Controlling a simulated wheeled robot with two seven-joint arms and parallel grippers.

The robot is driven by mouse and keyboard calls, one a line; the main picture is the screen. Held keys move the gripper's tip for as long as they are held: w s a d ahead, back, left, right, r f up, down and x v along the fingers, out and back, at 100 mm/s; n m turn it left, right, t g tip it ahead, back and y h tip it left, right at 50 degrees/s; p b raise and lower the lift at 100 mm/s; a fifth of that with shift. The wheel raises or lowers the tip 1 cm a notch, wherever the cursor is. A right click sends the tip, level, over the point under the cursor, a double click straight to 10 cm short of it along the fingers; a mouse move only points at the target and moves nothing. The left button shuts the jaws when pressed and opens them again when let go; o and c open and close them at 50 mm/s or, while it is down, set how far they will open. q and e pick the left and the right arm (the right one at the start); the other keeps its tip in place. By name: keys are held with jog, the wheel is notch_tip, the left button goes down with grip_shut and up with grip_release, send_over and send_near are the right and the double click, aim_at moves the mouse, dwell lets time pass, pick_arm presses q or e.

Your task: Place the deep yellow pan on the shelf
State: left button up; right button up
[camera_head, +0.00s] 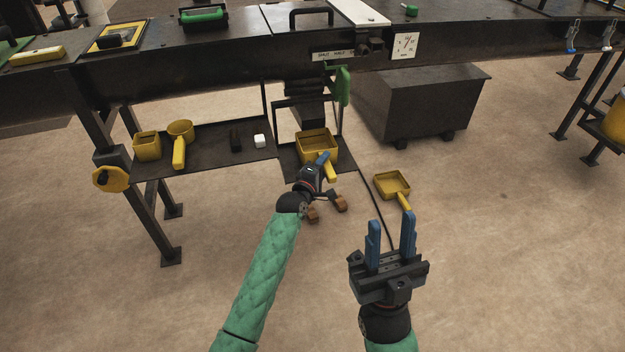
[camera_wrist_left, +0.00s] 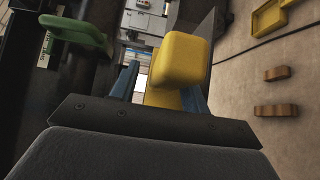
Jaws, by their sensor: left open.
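A deep square yellow pan (camera_head: 317,143) sits on the dark plate under the press, its handle (camera_head: 331,174) toward me. My left gripper (camera_head: 325,160) is open at this handle; its fingers partly overlap it in the head view. In the left wrist view the yellow handle (camera_wrist_left: 184,60) stands between the blue fingers, and the pan's bowl cannot be made out. The dark shelf (camera_head: 210,158) is to the left, under the bench. My right gripper (camera_head: 391,228) is open and empty, fingers up, in front of a shallower yellow pan (camera_head: 391,184).
Brown blocks (camera_head: 341,203) lie on the floor. A dark wheeled box (camera_head: 425,105) stands at right; a green lever (camera_head: 343,86) hangs above the pan.

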pick_arm(q)
jog(key=p+v, duration=0.1)
jog(key=v, duration=0.9)
jog(key=s+r+m+t, duration=0.3)
jog(key=s+r+m, duration=0.2)
jog(key=s, duration=0.4)
jog(key=s+a+r+m+t, duration=0.1)
jog(key=s+r+m+t, duration=0.2)
jog(key=s, duration=0.7)
jog(key=s+r+m+t, duration=0.3)
jog(key=s+r+m, duration=0.4)
jog(key=s+r, duration=0.2)
jog(key=shift+s+a+r+m+t, duration=0.15)
jog(key=shift+a+r+m+t, duration=0.15)
jog(key=shift+r+m, duration=0.15)
pick_arm(e)
jog(key=w+a+f+g+h, duration=0.1)
jog(key=w+f+g, duration=0.1)
jog(key=w+f, duration=0.2)
jog(key=w+a+f+m+g+h, duration=0.1)
jog(key=w+f+g, duration=0.2)
jog(key=f, duration=0.4)
jog(key=shift+w+a+f+h, duration=0.25)
jog(key=shift+w+a+h, duration=0.15)
jog(key=shift+w, duration=0.15)
